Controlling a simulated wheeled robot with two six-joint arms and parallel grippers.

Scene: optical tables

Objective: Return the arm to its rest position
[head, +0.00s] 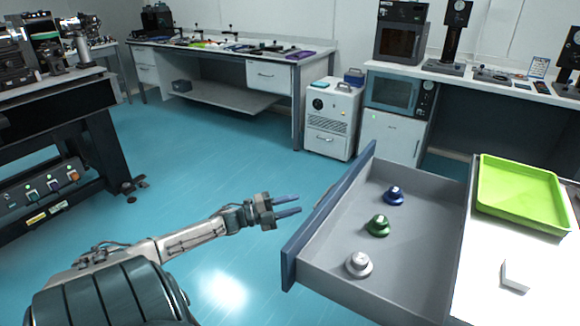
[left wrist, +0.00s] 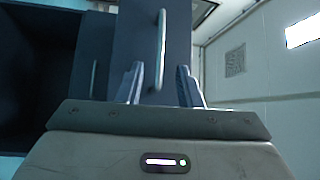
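My left arm reaches in from the lower left in the head view. Its gripper (head: 288,205) is open and empty, with the two fingers apart. It is in the air just left of the blue front panel of an open drawer (head: 335,281), apart from it as far as I can see. In the left wrist view the same gripper (left wrist: 160,88) shows two spread fingers with nothing between them. Behind them is a dark panel with a vertical bar handle (left wrist: 161,50). My right gripper is not in view.
The drawer holds a blue knob-like piece (head: 394,196), a green one (head: 378,226) and a white one (head: 359,264). A green tray (head: 522,196) and a small white block (head: 515,275) are on the white top at right. Blue floor (head: 220,150) left of the drawer is clear.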

